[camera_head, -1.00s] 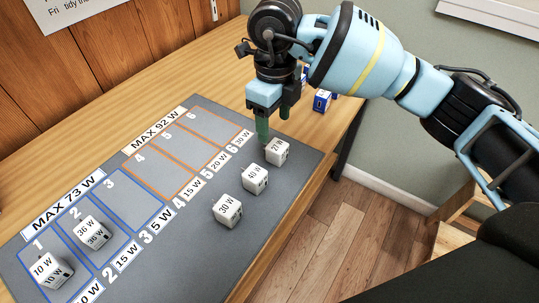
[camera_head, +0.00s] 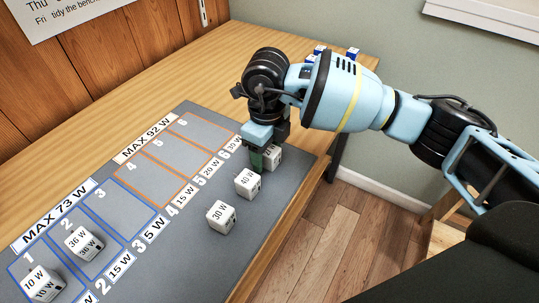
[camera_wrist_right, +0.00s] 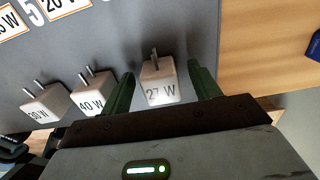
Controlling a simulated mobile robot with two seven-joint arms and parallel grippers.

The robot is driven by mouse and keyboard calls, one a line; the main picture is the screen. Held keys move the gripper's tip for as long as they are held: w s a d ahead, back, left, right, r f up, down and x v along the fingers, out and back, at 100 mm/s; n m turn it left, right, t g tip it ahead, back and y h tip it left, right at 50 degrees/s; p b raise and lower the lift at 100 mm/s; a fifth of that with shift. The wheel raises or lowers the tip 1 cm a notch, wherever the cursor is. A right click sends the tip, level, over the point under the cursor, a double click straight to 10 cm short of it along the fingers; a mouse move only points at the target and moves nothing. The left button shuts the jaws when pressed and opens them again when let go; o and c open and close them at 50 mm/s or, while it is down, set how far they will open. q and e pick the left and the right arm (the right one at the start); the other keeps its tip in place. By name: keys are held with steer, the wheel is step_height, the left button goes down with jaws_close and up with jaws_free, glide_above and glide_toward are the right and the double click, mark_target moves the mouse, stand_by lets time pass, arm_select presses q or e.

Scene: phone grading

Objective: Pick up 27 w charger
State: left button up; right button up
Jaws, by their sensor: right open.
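The 27 W charger (camera_wrist_right: 160,84) is a white block with metal prongs. In the right wrist view it sits between the two green fingers of my open right gripper (camera_wrist_right: 163,90), with a gap visible on each side. In the head view the charger (camera_head: 274,157) is partly hidden behind my right gripper (camera_head: 264,160), which is low at the mat's right edge. My left gripper is in neither view.
The 40 W charger (camera_head: 247,183) and 30 W charger (camera_head: 220,216) stand in a row beside it on the grey mat (camera_head: 190,262). Chargers marked 36 W (camera_head: 84,243) and 10 W (camera_head: 42,284) sit in blue slots. The orange slots (camera_head: 150,183) are empty. Small blue boxes (camera_head: 316,53) stand at the back.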

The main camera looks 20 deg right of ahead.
mark_target(268, 152)
steer(key=c, duration=1.1)
steer(key=shift+r, duration=0.1)
steer(key=shift+r, duration=0.5)
steer(key=shift+s+r, duration=0.25)
steer(key=shift+r, duration=0.4)
steer(key=shift+s+r, duration=0.25)
steer(key=shift+r, duration=0.35)
steer(key=s+a+r, duration=0.1)
steer(key=s, duration=1.4)
steer(key=shift+r, duration=0.2)
